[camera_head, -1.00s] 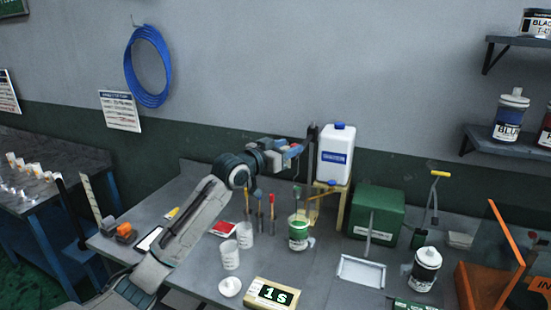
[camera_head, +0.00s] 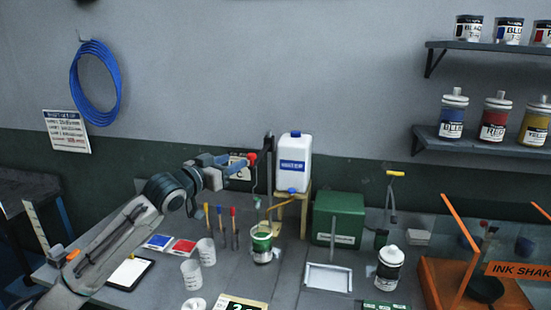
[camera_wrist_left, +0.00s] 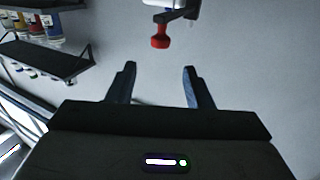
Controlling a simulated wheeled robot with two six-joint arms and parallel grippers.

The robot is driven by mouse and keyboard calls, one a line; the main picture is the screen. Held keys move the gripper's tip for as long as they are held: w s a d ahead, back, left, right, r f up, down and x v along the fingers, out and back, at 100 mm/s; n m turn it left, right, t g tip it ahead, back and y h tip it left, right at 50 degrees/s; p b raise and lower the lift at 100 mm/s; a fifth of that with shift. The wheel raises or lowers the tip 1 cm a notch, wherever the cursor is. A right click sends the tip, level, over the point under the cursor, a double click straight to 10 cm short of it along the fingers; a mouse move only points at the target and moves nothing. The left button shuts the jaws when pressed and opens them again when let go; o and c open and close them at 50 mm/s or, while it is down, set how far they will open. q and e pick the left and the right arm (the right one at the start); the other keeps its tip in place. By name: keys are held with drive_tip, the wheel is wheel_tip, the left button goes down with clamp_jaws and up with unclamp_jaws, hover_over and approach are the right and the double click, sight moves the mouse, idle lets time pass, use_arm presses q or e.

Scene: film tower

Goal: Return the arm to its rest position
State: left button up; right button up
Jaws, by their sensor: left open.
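My left arm comes in from the left in the head view, reaching over the workbench. Its gripper (camera_head: 236,166) is up near the wall, left of the white jug. In the left wrist view the two fingers (camera_wrist_left: 159,76) are spread apart with nothing between them. A red knob (camera_wrist_left: 160,38) on a dark bracket shows beyond the fingertips, apart from them. It also shows in the head view (camera_head: 252,158), close to the gripper's end. My right gripper is not in view.
The white jug (camera_head: 294,163) stands on a wooden stand beside a green box (camera_head: 338,217). Cups, a green-labelled can (camera_head: 261,243) and upright tools (camera_head: 221,226) are on the bench below the gripper. An orange-framed ink shaker (camera_head: 510,270) is at right. Shelves (camera_head: 490,143) hold ink containers.

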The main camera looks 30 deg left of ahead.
use_arm(q)
drive_tip(key=s+d+f+g+y, duration=0.1)
drive_tip(key=s+d+f+g, duration=0.2)
drive_tip(key=f, duration=0.6)
drive_tip(key=s+d+f+g, duration=0.1)
drive_tip(key=s+d+f, duration=0.3)
drive_tip(key=f, duration=0.5)
drive_tip(key=s+d+f+g+y, duration=0.1)
drive_tip(key=s+d+f+g, duration=0.2)
drive_tip(key=f, duration=0.5)
drive_tip(key=s+d+f+g+y, duration=0.15)
drive_tip(key=s+f, duration=0.35)
drive_tip(key=s, duration=0.5)
drive_tip(key=s+d+f+n+g, duration=0.1)
drive_tip(key=s+d+f+g, duration=0.25)
drive_tip(key=s, duration=0.55)
drive_tip(key=s+d+f+g, duration=0.2)
drive_tip(key=s+f, duration=0.4)
drive_tip(key=s, duration=0.4)
drive_tip(key=a+f+g+b, duration=0.2)
drive_tip(key=a+f, duration=0.1)
drive_tip(key=f, duration=3)
drive_tip(key=s+a+f, duration=0.1)
drive_tip(key=s+f, duration=1.7)
drive_tip(key=shift+a+f+g, duration=0.15)
drive_tip(key=shift+f+g, duration=0.1)
drive_tip(key=shift+g, duration=0.05)
